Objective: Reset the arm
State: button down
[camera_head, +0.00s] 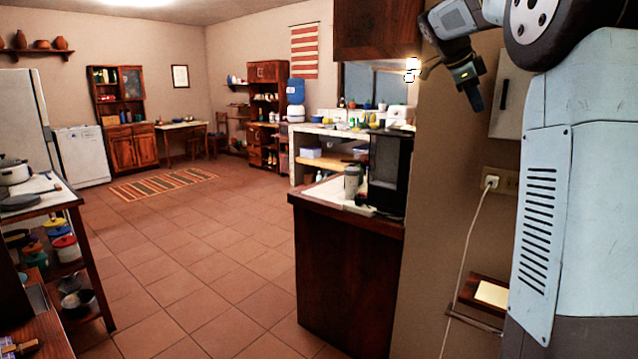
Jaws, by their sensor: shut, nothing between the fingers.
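My gripper (474,98) is at the upper right, pointing down from my bent arm (455,50). Its fingers are together and hold nothing. In the picture it hangs in front of the beige wall, to the right of the upper wooden cabinet and left of a light wall cabinet. I cannot tell how far it is from the wall. Part of the arm is cut off by the top edge of the picture.
A dark wood counter (345,270) with a black microwave-like box (390,172) stands below the arm. A small wall shelf (488,293) and a plugged cord (468,240) are at right. A shelf rack (92,262) stands at left. The tiled floor (205,255) between is clear.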

jog(key=s+a+f+n+t+y, duration=0.1)
jog(key=s+a+f+n+y, duration=0.1)
jog(key=s+a+f+n, duration=0.4)
jog(key=s+a+f+n+t+y, duration=0.2)
jog(key=s+a+f+n, duration=0.5)
jog(key=s, duration=0.9)
jog(key=s+a+f+n+t+y, duration=0.1)
jog(key=s+a+f+n+y, duration=0.1)
jog(key=s+a+f+n, duration=0.5)
jog(key=s+f+n, duration=0.1)
jog(key=s+n, duration=0.3)
jog(key=shift+a+y, duration=0.15)
jog(key=shift+y, duration=0.25)
